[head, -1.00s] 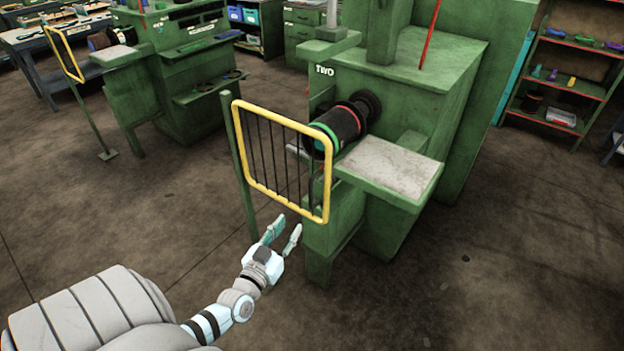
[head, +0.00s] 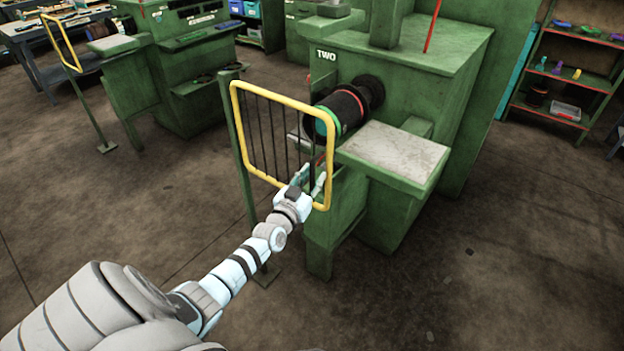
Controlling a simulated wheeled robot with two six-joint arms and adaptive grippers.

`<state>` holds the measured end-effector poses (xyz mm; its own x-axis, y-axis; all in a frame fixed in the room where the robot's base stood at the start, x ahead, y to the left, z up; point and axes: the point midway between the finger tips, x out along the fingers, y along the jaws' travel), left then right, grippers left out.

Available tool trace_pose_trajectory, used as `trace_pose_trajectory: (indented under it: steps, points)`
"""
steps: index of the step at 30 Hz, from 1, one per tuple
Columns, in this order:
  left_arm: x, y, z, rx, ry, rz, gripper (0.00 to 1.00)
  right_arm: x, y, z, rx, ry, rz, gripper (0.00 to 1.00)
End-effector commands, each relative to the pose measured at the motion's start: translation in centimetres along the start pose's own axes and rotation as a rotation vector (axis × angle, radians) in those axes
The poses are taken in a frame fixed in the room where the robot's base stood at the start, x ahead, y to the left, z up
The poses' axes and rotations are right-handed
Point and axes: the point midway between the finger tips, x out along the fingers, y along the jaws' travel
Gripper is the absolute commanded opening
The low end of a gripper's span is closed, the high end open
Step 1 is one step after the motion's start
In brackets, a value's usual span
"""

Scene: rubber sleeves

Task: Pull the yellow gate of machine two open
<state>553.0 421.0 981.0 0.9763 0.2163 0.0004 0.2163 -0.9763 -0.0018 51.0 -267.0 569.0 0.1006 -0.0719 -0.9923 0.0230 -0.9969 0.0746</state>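The yellow gate (head: 282,98), a yellow frame with dark vertical bars, hangs from a green post (head: 238,150) in front of machine two (head: 400,65), marked TWO. It stands across the front of the machine's roller with black, green and red bands (head: 342,112). My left gripper (head: 311,174) is at the gate's lower right corner, on the near side. Its two fingers are apart, on either side of a dark upright bar near the gate's right edge. Whether they touch the bar I cannot tell. My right gripper is not in view.
A pale-topped ledge (head: 395,153) juts from the machine just right of the gate. Another green machine (head: 175,65) with its own yellow gate (head: 62,42) stands at the back left. Shelves (head: 570,75) stand at the back right. The floor to the left and front is clear.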

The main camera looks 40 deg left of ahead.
Motion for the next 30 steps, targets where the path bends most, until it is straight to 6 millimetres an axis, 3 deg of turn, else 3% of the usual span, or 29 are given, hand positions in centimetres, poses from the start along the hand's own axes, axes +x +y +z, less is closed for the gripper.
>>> trace_pose_trajectory:
  steps: [1, 5, 6, 20, 27, 30]
  points:
    - [0.0, 0.0, 0.0, 0.000, 0.000, 0.000, 0.22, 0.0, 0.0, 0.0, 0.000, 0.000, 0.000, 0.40]
    - [0.0, 0.0, 0.0, 0.000, 0.000, 0.000, 0.01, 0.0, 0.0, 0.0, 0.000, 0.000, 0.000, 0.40]
    - [0.0, 0.0, 0.0, 0.000, 0.000, 0.000, 0.00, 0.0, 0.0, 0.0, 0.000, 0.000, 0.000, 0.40]
    - [-0.7, -0.5, 0.2, 0.002, 0.002, 0.013, 0.00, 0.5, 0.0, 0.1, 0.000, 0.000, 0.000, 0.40]
    - [-3.6, -2.3, 0.4, 0.010, 0.007, 0.090, 0.00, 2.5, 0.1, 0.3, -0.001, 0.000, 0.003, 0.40]
    - [-5.3, -2.8, 0.2, 0.007, 0.000, 0.122, 0.00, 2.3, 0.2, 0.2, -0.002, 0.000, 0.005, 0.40]
